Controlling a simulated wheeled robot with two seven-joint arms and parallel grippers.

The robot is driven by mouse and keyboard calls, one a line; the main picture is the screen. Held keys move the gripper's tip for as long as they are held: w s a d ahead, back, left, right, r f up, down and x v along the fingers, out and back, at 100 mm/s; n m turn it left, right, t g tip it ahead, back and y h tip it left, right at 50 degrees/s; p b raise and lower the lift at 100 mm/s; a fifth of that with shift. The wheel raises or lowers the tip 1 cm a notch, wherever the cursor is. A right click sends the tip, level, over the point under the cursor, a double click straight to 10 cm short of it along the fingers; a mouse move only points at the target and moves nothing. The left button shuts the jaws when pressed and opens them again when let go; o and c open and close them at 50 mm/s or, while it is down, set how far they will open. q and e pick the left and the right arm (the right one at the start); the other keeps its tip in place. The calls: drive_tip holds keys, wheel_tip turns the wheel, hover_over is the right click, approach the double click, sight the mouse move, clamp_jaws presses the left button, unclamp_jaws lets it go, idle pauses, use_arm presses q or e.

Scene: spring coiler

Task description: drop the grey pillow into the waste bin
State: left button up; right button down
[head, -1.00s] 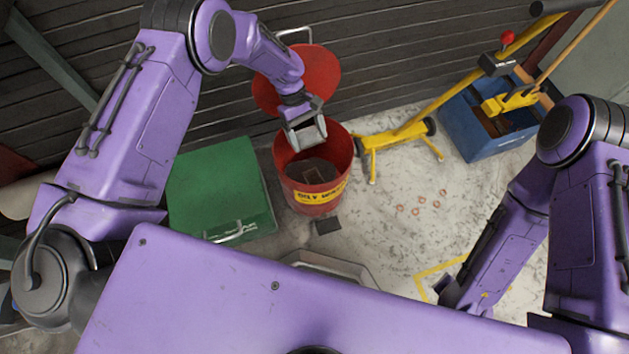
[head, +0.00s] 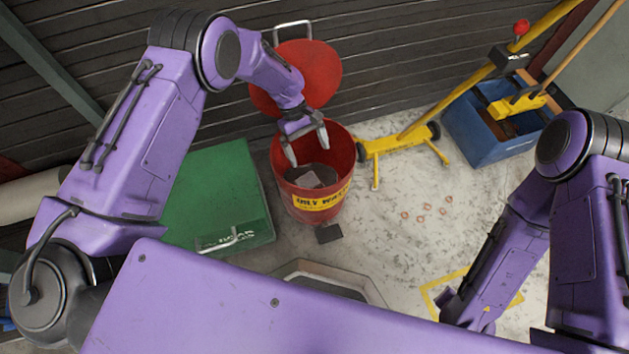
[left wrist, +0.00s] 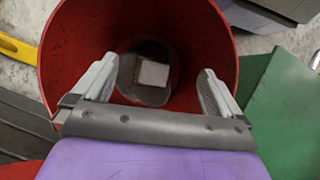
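The waste bin (head: 302,203) is a red drum with a yellow label, its round red lid (head: 315,75) tipped open behind it. My left gripper (head: 306,148) is over the bin's mouth, fingers spread and empty. The grey pillow (head: 316,177) shows inside the bin, below the fingers. In the left wrist view the pillow (left wrist: 153,73) is a small pale square near the bin's floor, apart from both fingers, with the bin's red wall (left wrist: 80,40) around it. My right arm is at the right; its fingertips are not clearly visible.
A yellow wheeled stand (head: 400,145) and a blue crate (head: 480,135) are to the right.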

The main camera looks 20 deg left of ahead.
use_arm(q)
drive_tip(key=shift+r, duration=0.1)
drive_tip(key=s+d+r+p, duration=0.4)
drive_tip(key=s+r+p, duration=0.3)
drive_tip(key=s+r, duration=0.5)
drive_tip(key=shift+s+r, duration=0.4)
drive_tip(key=shift+s, duration=0.35)
